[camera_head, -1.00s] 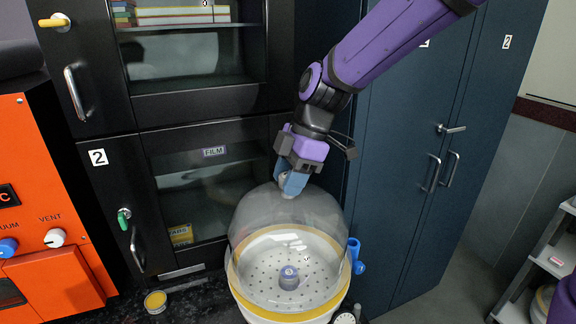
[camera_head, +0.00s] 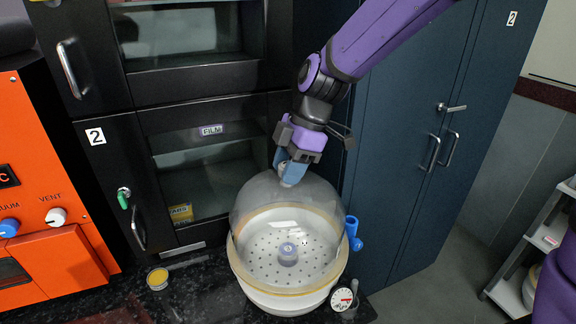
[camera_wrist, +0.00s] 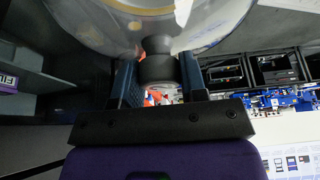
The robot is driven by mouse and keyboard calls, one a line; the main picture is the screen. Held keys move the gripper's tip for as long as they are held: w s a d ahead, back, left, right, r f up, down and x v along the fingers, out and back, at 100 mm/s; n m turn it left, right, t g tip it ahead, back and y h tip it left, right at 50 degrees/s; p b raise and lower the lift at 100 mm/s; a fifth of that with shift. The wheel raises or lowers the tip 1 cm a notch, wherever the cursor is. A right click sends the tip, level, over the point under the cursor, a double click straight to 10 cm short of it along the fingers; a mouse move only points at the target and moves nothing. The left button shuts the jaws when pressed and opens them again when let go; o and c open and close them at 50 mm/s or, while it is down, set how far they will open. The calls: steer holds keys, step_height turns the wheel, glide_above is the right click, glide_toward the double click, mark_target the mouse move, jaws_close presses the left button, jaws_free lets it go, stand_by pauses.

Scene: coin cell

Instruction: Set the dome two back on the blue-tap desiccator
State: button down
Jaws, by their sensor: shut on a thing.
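The clear dome (camera_head: 262,200) is over the blue-tap desiccator, whose pale base (camera_head: 275,303) stands on the dark counter. The blue tap (camera_head: 354,233) sticks out at the right side. My gripper (camera_head: 290,175) is shut on the dome's top knob. In the wrist view, the dark knob (camera_wrist: 158,70) sits between the two blue fingers, with the clear dome (camera_wrist: 90,22) beyond it. The dome looks about upright. Its lower edge is close to the base's yellowish rim, but I cannot tell whether they touch all round.
A small yellow-topped tin (camera_head: 157,278) stands on the counter left of the base, and a round dial (camera_head: 341,299) is at right. A black glass-fronted cabinet (camera_head: 110,120) is close behind. Blue lockers (camera_head: 400,180) and an orange oven (camera_head: 45,200) flank the counter.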

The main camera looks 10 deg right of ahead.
steer(key=shift+f, duration=0.5)
steer(key=c, duration=0.6)
jaws_free()
steer(key=v, duration=1)
steer(key=s+d+r+m+t+h, duration=0.1)
steer(key=s+d+m+t, duration=0.1)
steer(key=s+d+m, duration=0.4)
steer(key=s+d+r+m+t+h, duration=0.1)
steer(key=s+d+r+m+t, duration=0.1)
steer(key=s+d+m, duration=0.5)
steer(key=s+d+r+m+t+h, duration=0.1)
steer(key=s+d+m+t+h, duration=0.1)
steer(key=s+d+m, duration=0.4)
steer(key=shift+s+d+r+m, duration=0.15)
steer(key=shift+d+m, duration=0.35)
steer(key=shift+m, duration=0.05)
steer(key=shift+s+d+r+m, duration=0.1)
steer(key=shift+d+r+m, duration=0.05)
steer(key=shift+d+m, duration=0.4)
